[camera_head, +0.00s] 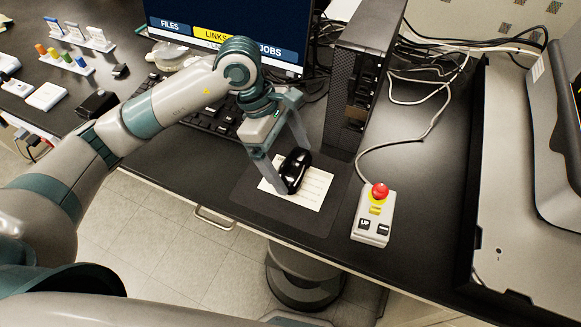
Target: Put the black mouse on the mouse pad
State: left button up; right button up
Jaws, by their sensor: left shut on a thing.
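The black mouse (295,171) is glossy and tilted, held between the fingers of my left gripper (294,168). The gripper is shut on it. The mouse is over the mouse pad (313,220), a dark grey mat near the table's front edge. A white printed sheet (312,190) lies on the pad below the mouse. I cannot tell whether the mouse touches the sheet. My right gripper is not in view.
A black computer tower (353,90) stands behind the pad. A control box (374,218) with a red button (380,191) sits to the right, its cable running back. A keyboard (200,116) lies behind my left arm. A monitor (240,27) stands at the back.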

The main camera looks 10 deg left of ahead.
aim_at(291, 171)
pick_arm(q)
jog(key=shift+f+p, duration=0.45)
jog(key=shift+f, duration=0.05)
jog(key=shift+f+p, duration=0.5)
jog(key=shift+f, duration=1)
jog(key=shift+f, duration=0.1)
jog(key=o, duration=0.9)
